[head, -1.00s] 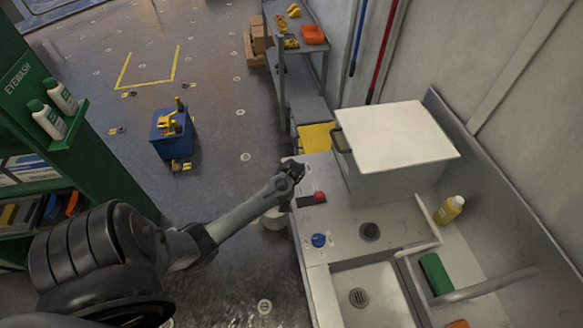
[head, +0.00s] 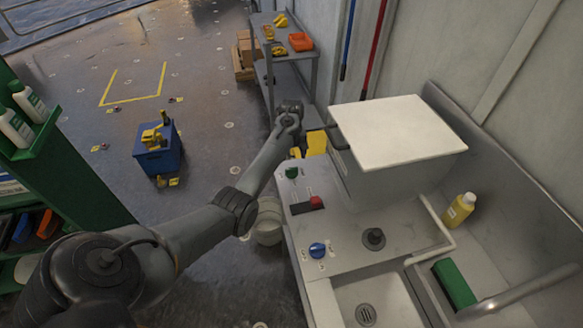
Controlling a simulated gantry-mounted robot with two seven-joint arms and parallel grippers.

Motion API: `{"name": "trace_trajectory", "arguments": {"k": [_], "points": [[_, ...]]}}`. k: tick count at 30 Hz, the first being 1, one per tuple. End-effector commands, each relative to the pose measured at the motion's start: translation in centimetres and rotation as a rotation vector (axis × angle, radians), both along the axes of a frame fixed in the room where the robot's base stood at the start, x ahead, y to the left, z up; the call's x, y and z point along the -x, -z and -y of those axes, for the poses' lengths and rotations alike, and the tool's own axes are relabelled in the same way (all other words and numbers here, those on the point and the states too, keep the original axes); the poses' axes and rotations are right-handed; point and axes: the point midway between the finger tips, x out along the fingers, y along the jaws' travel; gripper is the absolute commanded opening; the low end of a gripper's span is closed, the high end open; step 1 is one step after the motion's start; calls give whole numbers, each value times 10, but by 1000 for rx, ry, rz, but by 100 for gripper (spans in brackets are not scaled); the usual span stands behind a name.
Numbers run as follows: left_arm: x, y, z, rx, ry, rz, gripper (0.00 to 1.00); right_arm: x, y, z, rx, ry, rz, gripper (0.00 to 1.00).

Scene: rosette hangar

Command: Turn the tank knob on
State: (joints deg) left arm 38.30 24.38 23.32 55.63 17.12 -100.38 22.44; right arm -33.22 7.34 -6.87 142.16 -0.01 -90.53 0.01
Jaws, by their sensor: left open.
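A sink counter (head: 345,245) stands at the right with a grey tank under a white lid (head: 398,130) at its far end. A blue knob (head: 317,250) sits on the counter's near left edge, with small labels around it. A green knob (head: 292,172) sits at the far left corner, beside a red switch (head: 316,202) on a dark base. I cannot tell which one is the tank knob. My left gripper (head: 289,106) is open and empty, raised beyond the counter's far left corner, apart from the knobs. My right gripper is not in view.
A yellow bottle (head: 459,210) and a green sponge (head: 454,284) are by the sink at right. A bucket (head: 268,222) stands left of the counter. A grey shelf cart (head: 284,60) is behind. A blue box (head: 158,150) stands on the floor.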

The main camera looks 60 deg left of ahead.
Motion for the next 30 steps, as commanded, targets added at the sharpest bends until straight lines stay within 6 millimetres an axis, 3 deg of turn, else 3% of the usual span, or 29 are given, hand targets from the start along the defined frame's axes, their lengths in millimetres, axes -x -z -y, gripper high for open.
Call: {"name": "trace_trajectory", "arguments": {"k": [6, 12, 26, 30], "points": [[1, 37, 0, 0, 1, -2, 79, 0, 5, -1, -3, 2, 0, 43], [0, 58, 0, 0, 1, -1, 79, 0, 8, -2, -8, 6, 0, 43], [0, 66, 0, -1, 1, -1, 79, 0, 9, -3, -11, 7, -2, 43], [0, 66, 0, -1, 1, -1, 57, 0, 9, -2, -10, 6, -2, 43]]}}
